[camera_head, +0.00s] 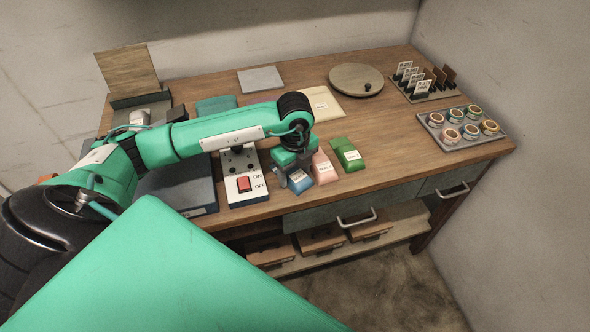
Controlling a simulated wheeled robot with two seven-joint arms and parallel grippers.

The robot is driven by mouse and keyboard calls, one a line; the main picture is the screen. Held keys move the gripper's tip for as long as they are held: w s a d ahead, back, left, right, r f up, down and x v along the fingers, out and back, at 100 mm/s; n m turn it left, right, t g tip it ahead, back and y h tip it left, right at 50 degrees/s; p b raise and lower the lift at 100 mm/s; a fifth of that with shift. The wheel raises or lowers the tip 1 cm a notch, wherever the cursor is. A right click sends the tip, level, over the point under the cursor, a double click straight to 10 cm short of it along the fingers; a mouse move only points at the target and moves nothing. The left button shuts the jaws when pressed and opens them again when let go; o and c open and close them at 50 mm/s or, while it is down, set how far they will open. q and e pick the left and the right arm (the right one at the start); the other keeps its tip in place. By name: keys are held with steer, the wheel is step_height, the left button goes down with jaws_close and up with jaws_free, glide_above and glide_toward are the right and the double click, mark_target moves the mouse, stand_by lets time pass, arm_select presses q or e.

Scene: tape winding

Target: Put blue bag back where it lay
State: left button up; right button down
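A small blue bag (301,183) with a white label is near the front edge of the wooden table, left of a pink bag (324,168). My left gripper (290,175) points down right over the blue bag and covers its upper part. The fingertips are largely hidden, so I cannot tell whether they are shut on the bag or only around it. I also cannot tell whether the bag touches the table. My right gripper is not in view.
Left of the blue bag is a switch box (244,197) with a red switch. A round wooden disc (356,79), a card rack (424,92) and a tray of rolls (452,143) are farther right. The table's middle right is clear.

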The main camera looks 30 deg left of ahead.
mark_target(295, 172)
arm_select(q)
steer(key=shift+r, duration=0.3)
step_height(295, 172, up, 4)
steer(key=shift+r+b, duration=0.25)
steer(key=shift+b, duration=0.2)
step_height(295, 172, up, 7)
steer(key=shift+r+b, duration=0.15)
steer(key=shift+b, duration=0.3)
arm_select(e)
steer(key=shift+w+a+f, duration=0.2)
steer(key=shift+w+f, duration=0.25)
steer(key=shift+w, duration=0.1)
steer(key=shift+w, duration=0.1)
